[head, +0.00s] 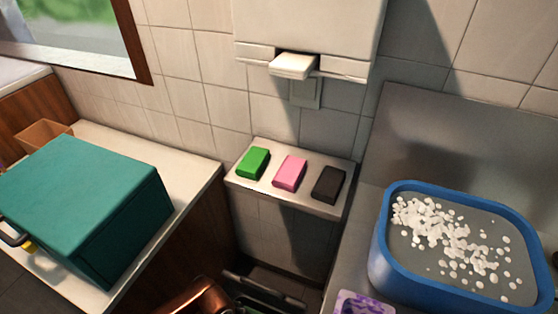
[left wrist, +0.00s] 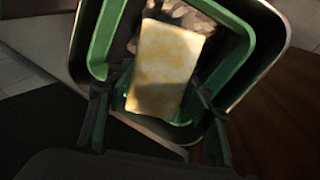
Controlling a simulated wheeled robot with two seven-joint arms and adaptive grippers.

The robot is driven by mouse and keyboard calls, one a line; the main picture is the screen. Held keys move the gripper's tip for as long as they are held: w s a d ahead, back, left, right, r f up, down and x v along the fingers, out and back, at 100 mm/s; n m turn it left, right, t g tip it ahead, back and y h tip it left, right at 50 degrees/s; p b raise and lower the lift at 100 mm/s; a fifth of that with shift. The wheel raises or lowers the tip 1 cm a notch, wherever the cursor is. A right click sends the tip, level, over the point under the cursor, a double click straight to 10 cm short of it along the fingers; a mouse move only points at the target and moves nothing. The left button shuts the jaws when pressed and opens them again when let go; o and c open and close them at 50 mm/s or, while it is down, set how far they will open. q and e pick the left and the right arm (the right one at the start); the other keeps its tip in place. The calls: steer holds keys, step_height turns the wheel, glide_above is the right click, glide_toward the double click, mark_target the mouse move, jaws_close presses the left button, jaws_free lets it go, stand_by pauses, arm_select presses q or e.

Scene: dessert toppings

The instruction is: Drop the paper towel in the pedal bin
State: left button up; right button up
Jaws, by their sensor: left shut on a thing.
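In the left wrist view, my left gripper (left wrist: 155,110) is shut on a pale, yellowish paper towel (left wrist: 165,68). The towel is in front of the open pedal bin (left wrist: 262,55), which has a green inner liner and a dark outer rim. Crumpled whitish stuff (left wrist: 195,18) shows inside the bin behind the towel. I cannot tell how far the towel is above or inside the opening. In the head view neither gripper can be clearly made out. My right gripper is not in view.
A white towel dispenser (head: 310,25) with a towel (head: 293,65) sticking out hangs on the wall. Green (head: 253,163), pink (head: 290,173) and black (head: 329,184) blocks lie on a ledge below. A teal box (head: 85,195) stands left, a blue tub (head: 380,262) with white bits right.

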arm_select(q)
steer(key=o, duration=1.2)
steer(key=shift+r, duration=0.1)
